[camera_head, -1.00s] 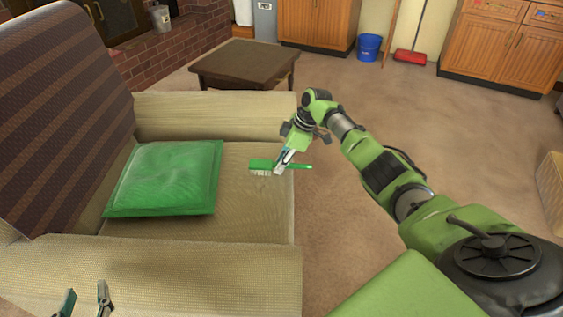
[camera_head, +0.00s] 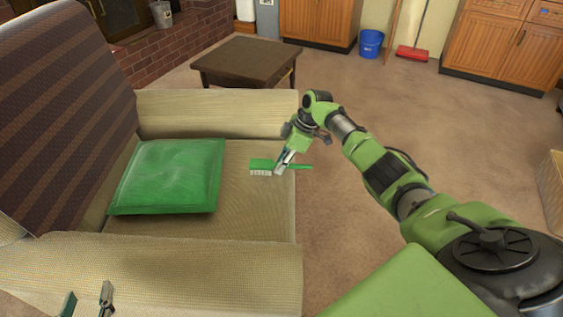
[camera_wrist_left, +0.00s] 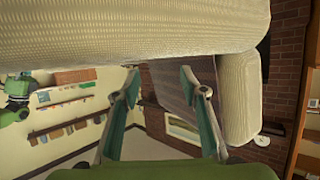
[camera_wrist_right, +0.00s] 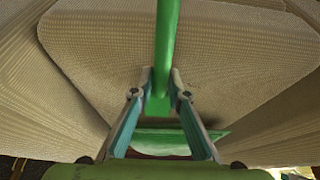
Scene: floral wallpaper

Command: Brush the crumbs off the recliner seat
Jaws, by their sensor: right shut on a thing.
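The recliner has a beige woven seat (camera_head: 250,205) and a dark striped backrest (camera_head: 60,100). My right gripper (camera_head: 283,166) is shut on a green brush (camera_head: 262,163) with pale bristles facing down, at the front edge of the seat. I cannot tell whether the bristles touch the seat. In the right wrist view the green handle (camera_wrist_right: 165,50) runs between the fingers. A dark patch, perhaps crumbs (camera_wrist_right: 210,118), shows on the seat there; it is too small to be sure. My left gripper (camera_head: 88,303) is open and empty near the recliner's near armrest (camera_head: 180,265).
A green cushion (camera_head: 168,177) lies on the seat against the backrest side. A dark wooden side table (camera_head: 245,62) stands beyond the far armrest (camera_head: 215,110). A blue bucket (camera_head: 371,43) and red broom (camera_head: 412,53) are at the back. The carpet right of the recliner is clear.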

